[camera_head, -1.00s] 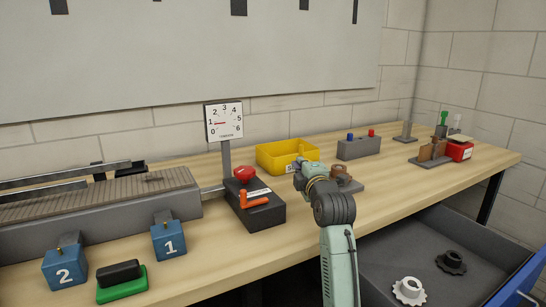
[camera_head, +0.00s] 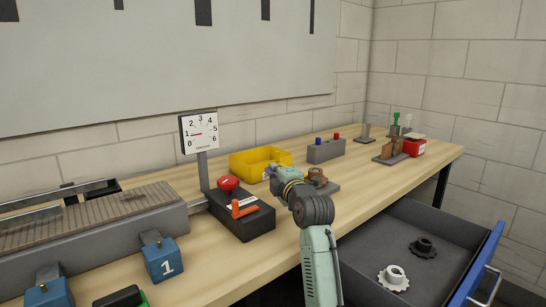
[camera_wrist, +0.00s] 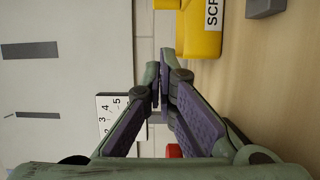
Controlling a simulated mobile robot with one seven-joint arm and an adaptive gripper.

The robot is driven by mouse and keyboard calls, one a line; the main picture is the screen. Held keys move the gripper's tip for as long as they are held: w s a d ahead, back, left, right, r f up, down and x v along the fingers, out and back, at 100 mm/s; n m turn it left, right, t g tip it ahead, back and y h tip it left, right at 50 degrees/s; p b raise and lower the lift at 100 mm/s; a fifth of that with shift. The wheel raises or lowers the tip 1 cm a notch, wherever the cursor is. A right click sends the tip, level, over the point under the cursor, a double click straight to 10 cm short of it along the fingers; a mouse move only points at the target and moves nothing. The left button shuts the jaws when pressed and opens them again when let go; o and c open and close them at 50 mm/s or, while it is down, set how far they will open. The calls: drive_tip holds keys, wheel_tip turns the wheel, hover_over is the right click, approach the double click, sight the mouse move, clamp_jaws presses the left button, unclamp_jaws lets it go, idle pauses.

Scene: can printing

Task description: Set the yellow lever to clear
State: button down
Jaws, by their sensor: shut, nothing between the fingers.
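I cannot make out a yellow lever in either view. The nearest such thing is an orange lever (camera_head: 243,209) on a dark box (camera_head: 246,222), with a red mushroom button (camera_head: 228,184) on the same box. Any lettering by it is too small to read. My gripper (camera_head: 268,172) is in front of the yellow bin, behind and to the right of the dark box, above the bench and apart from the lever. In the wrist view its fingers (camera_wrist: 158,78) are shut with nothing between them. The red button (camera_wrist: 174,150) shows below them there.
A dial gauge (camera_head: 199,133) stands behind the dark box. A yellow bin (camera_head: 246,163) and a grey block with blue and red buttons (camera_head: 325,151) stand further back. Green and white levers (camera_head: 396,119) show at the far right. A drawer (camera_head: 365,257) holding gears stands open beside my arm.

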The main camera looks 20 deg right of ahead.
drive_tip(key=w+d+p, duration=0.2)
drive_tip(key=w+p, duration=0.1)
drive_tip(key=w, duration=0.5)
drive_tip(key=shift+d, duration=0.35)
drive_tip(key=shift+w, duration=0.1)
